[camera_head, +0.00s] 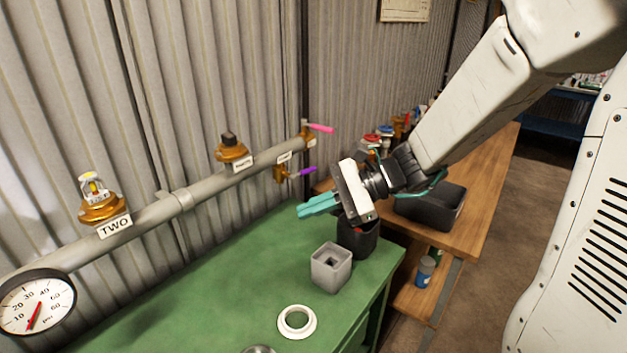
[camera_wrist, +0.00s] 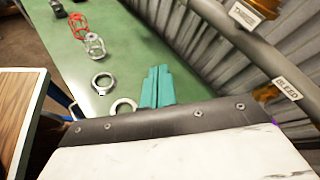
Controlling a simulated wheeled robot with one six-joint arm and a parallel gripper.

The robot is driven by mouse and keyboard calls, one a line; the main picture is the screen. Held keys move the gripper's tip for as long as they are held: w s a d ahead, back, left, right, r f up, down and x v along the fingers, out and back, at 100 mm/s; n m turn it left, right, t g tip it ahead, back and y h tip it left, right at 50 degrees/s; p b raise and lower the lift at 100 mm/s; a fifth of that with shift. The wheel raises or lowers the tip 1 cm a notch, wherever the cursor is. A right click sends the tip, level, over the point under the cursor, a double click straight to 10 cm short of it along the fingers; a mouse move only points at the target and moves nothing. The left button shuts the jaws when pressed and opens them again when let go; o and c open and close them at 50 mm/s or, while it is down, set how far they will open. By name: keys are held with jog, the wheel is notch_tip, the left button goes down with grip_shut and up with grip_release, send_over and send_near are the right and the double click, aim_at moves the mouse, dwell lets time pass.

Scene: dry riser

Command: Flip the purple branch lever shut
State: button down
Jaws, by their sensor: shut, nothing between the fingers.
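The purple branch lever (camera_head: 301,173) sticks out to the right from a brass valve (camera_head: 281,173) under the grey pipe, near the pipe's far end. In the wrist view only a small purple spot (camera_wrist: 275,122) shows at the right edge of my gripper's body. My gripper (camera_head: 303,208) has teal fingers, which are shut and empty. It is below and to the right of the lever in the head view, over the green bench, and apart from the lever. The fingers also show in the wrist view (camera_wrist: 160,70), side by side.
A pink lever (camera_head: 320,128) sits on top of the pipe's end, above the purple one. The grey pipe (camera_head: 150,215) runs along the corrugated wall. A grey square block (camera_head: 331,284), a white ring (camera_head: 297,321) and a dark container (camera_head: 357,240) stand on the green bench (camera_head: 215,290).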

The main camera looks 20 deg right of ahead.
aim_at(304, 172)
jog(key=w+d+f+m+t+h, duration=0.1)
jog(key=w+d+f+m+t, duration=0.2)
jog(key=w+d+m, duration=0.1)
jog(key=w+d+f+m+t+h, duration=0.1)
jog(key=w+d+f+m+t, duration=0.3)
jog(key=w+m, duration=0.2)
jog(key=w+d+f+m+t+h, duration=0.1)
jog(key=w+d+f+m+t, duration=0.2)
jog(key=w+d+f+m, duration=0.1)
jog(key=shift+w+d+m, duration=0.4)
jog(key=shift+w+m, duration=0.35)
jog(key=shift+m, duration=0.05)
jog(key=w+a+r, duration=0.2)
jog(key=w+a, duration=0.2)
jog(key=w, duration=0.3)
jog(key=shift+w+a+r, duration=0.25)
jog(key=shift+w+a, duration=0.05)
jog(key=shift+w, duration=0.05)
